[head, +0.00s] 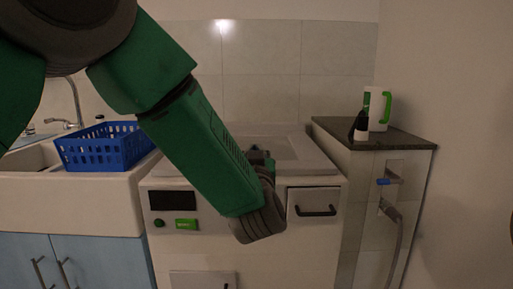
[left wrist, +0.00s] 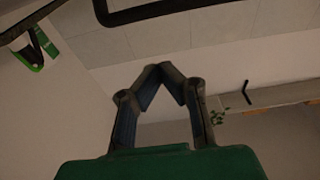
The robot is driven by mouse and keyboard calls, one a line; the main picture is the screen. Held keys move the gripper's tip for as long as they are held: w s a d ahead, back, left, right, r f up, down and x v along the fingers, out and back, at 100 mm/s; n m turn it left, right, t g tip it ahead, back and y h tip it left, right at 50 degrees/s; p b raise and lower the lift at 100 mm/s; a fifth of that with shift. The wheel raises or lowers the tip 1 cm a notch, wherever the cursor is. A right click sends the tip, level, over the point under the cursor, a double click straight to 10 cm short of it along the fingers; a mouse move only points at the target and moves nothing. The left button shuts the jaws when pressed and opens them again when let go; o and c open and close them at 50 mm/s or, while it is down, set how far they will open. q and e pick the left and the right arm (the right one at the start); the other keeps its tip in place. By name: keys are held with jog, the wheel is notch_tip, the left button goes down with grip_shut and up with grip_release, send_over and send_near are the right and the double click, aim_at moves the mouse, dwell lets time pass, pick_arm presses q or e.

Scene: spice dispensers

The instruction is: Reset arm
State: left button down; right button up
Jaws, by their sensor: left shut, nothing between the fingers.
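My left arm comes in from the upper left in the head view and crosses in front of a white cabinet. Its wrist is bent low in front of the cabinet. My left gripper (head: 260,157) shows only as a small dark part above the wrist, mostly hidden by the arm. In the left wrist view the left gripper (left wrist: 162,72) has its two fingertips together, with nothing between them. No object touches the fingers. My right gripper is in neither view.
A blue basket (head: 97,152) stands by the sink (head: 75,208) at left. The white cabinet (head: 315,258) has a drawer handle (head: 316,211). A dark-topped counter (head: 405,141) at right bears a white-and-green jug (head: 375,108) and a dark bottle (head: 361,123). The wall behind is bare.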

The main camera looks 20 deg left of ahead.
pick_arm(q)
jog(key=s+a+f+m+g+h+p, duration=0.1)
jog(key=s+f+g+h+p, duration=0.15)
jog(key=s+f, duration=0.45)
jog(key=s+a+f+m+g+h+p, duration=0.1)
jog(key=s+a+f+g, duration=0.15)
jog(key=f, duration=0.95)
jog(key=s+a+f+m+g+h+p, duration=0.1)
jog(key=s+f+g+p, duration=0.15)
jog(key=s+f, duration=0.5)
jog(key=s+a+f+g, duration=0.2)
jog(key=s+f+g, duration=0.1)
jog(key=s, duration=0.5)
jog(key=s+a+f+g+p, duration=0.1)
jog(key=s+a+f+g, duration=0.2)
jog(key=s, duration=0.6)
jog(key=s+a+f+g+h+p, duration=0.1)
jog(key=s+a+f+g, duration=0.1)
jog(key=s+f+g, duration=0.3)
jog(key=s+f, duration=0.1)
jog(key=s, duration=0.2)
jog(key=shift+s+a+f+m, duration=0.15)
jog(key=shift+s+a+m, duration=0.15)
jog(key=shift+m, duration=0.1)
jog(key=shift+w, duration=0.15)
